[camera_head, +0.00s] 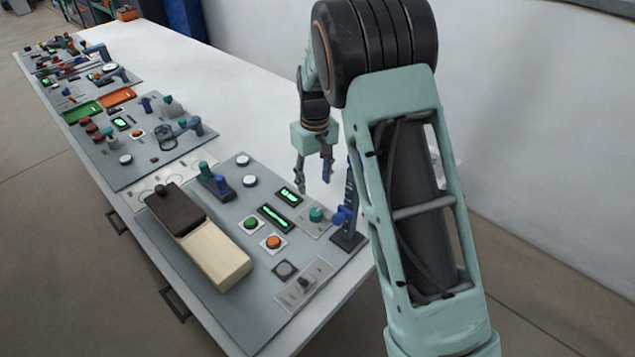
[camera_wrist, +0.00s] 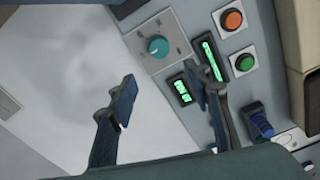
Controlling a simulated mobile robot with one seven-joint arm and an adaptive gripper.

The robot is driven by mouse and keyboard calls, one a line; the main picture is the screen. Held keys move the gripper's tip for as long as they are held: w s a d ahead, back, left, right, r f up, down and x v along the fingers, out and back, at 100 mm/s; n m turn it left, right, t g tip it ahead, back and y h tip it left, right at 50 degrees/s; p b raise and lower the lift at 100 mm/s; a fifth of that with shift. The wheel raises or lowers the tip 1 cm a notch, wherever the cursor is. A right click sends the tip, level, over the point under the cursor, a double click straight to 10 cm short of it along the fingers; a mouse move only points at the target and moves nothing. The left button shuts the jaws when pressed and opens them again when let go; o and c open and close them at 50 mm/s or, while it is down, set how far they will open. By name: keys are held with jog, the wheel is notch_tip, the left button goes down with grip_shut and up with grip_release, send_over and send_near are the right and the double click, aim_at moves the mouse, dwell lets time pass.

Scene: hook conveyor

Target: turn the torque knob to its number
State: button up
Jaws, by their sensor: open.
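The teal torque knob (camera_head: 316,214) sits on a small light plate at the right end of the nearest panel. In the wrist view the knob (camera_wrist: 157,46) is near the top middle, on its plate with small marks too fine to read. My gripper (camera_head: 313,183) is open and empty, pointing down above the table behind the knob. In the wrist view its two fingers (camera_wrist: 158,82) are spread apart, and the knob shows beyond the gap between them, apart from both.
Green displays (camera_head: 276,217) and green and orange buttons (camera_head: 273,242) lie left of the knob. A blue-handled upright lever (camera_head: 349,205) stands close on its right. A wooden block with a dark top (camera_head: 217,255) lies nearer the front. The white table behind is clear.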

aim_at(316, 212)
jog(key=f, duration=0.3)
jog(key=f+p, duration=0.1)
jog(key=f, duration=0.7)
jog(key=shift+s+d+f, duration=0.15)
jog(key=shift+s+f, duration=0.05)
jog(key=shift+s, duration=0.2)
jog(key=shift+c, duration=0.4)
jog(key=c, duration=1)
